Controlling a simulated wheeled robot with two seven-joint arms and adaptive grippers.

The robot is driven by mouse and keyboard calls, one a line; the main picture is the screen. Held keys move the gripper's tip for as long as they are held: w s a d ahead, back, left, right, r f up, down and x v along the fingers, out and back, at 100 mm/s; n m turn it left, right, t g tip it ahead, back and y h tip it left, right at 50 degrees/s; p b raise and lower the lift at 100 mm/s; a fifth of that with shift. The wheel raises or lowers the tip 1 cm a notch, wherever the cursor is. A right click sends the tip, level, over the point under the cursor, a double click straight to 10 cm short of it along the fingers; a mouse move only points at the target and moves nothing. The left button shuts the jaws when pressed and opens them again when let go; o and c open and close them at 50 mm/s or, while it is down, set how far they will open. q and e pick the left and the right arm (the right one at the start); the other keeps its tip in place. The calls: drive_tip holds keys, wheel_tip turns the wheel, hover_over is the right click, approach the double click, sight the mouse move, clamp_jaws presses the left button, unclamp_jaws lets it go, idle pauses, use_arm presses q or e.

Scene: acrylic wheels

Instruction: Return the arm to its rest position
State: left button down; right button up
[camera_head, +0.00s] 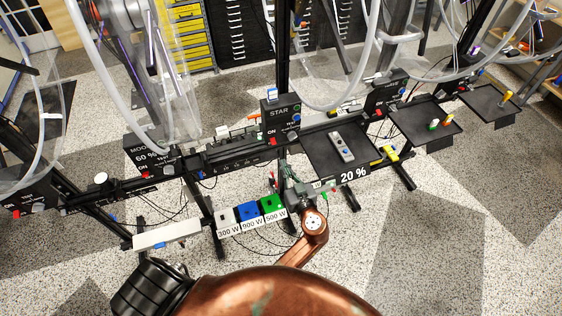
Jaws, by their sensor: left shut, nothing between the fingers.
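My copper-coloured arm comes up from the bottom edge. At its end my left gripper (292,193) is small and grey, shut and empty. It is just right of the green block (272,204) marked 500 W and partly overlaps it in the picture; I cannot tell whether they touch. My right gripper is not in view.
A blue block (248,211) and a white block (225,215) stand left of the green one. Behind are a STAR control box (281,118), a black tray (318,143) bearing a grey remote-like device (341,146), and clear acrylic wheels (330,75). Speckled floor is open at right.

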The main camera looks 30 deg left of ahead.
use_arm(q)
drive_tip(key=shift+d, duration=0.25)
idle(0.3)
wheel_tip(320, 180, down, 19)
drive_tip(key=m+g+h, duration=0.1)
drive_tip(key=m+h, duration=0.3)
drive_tip(key=m, duration=0.2)
drive_tip(key=s+f+m+g+h, duration=0.2)
drive_tip(key=s+f, duration=0.3)
drive_tip(key=f, duration=0.6)
drive_tip(key=s+f+m+g+h, duration=0.15)
drive_tip(key=s+f, duration=0.35)
drive_tip(key=f, duration=0.6)
drive_tip(key=s+a+f+m+g+h, duration=0.1)
drive_tip(key=s+f+g, duration=0.1)
drive_tip(key=s+f, duration=0.65)
drive_tip(key=s+a+f+g+h, duration=0.15)
drive_tip(key=s+f, duration=0.35)
drive_tip(key=s, duration=0.6)
drive_tip(key=s+a+f+m+g+h, duration=0.1)
drive_tip(key=s+f+h, duration=0.1)
drive_tip(key=s+f, duration=0.65)
drive_tip(key=s+a+f+g, duration=0.1)
drive_tip(key=s+a+f, duration=0.1)
drive_tip(key=s, duration=1.4)
drive_tip(key=shift+a, duration=0.35)
